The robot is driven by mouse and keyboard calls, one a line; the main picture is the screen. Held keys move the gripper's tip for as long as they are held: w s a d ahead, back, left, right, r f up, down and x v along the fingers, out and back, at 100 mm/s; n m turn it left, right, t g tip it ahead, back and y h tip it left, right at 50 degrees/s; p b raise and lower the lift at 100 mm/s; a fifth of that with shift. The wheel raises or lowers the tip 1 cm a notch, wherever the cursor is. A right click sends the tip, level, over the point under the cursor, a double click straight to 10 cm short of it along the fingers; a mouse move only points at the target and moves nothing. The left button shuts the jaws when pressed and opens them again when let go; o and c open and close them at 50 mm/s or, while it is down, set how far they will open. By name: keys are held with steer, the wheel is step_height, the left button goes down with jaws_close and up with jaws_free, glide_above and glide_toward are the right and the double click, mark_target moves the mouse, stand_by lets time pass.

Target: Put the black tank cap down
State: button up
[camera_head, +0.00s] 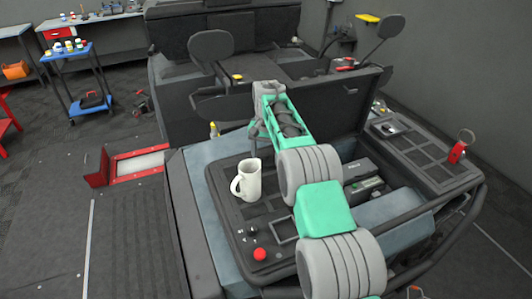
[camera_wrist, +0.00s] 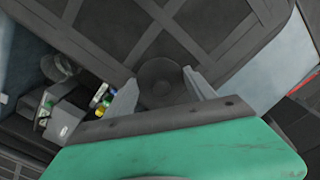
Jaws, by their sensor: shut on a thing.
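The black tank cap (camera_wrist: 160,82) is a dark round piece between my two grey fingertips in the wrist view. My gripper (camera_wrist: 160,92) is shut on it, with a finger at each side. In the head view my green and grey arm reaches over the vehicle's grey deck, and my gripper (camera_head: 257,130) is at its far end, near the dark upright panel. The cap cannot be made out there. Dark ribbed panelling lies behind the cap in the wrist view; I cannot tell whether the cap touches it.
A white jug (camera_head: 248,181) stands on the dark left tray, just nearer than my gripper. A red knob (camera_head: 260,254) is at that tray's near end. A divided tray (camera_head: 425,160) with a red tag (camera_head: 457,152) lies right. A blue cart (camera_head: 75,75) stands back left.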

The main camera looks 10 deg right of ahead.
steer(key=shift+f, duration=0.3)
steer(key=o, duration=1.4)
steer(key=shift+r, duration=0.1)
